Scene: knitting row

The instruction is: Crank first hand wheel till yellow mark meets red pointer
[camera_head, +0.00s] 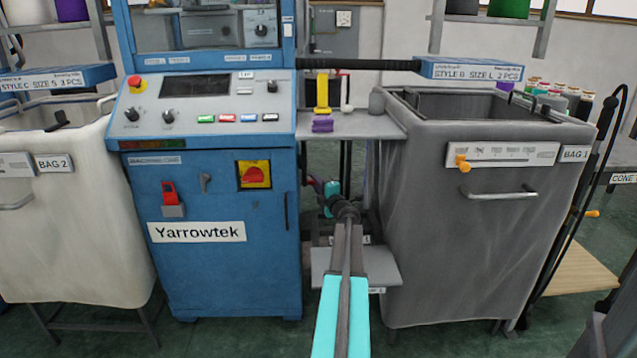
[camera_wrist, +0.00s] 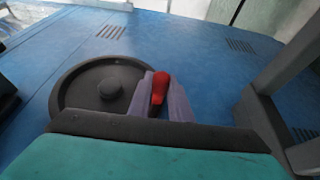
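In the wrist view a dark round hand wheel (camera_wrist: 85,92) with a raised hub stands against a blue panel. Its red crank handle (camera_wrist: 159,88) sits at the wheel's right edge. My gripper (camera_wrist: 160,98) has its two lavender fingers on either side of the red handle, apparently touching it. In the head view my teal and dark arm reaches into the gap beside the blue machine; the gripper (camera_head: 331,195) is small there and the wheel is hidden. I see no yellow mark on the wheel and no red pointer in either view.
The blue Yarrowtek machine (camera_head: 222,268) stands left of my arm and the grey bag 1 bin (camera_head: 470,250) right of it. A small shelf (camera_head: 362,126) bridges the gap above. A grey post (camera_wrist: 285,95) rises at right in the wrist view.

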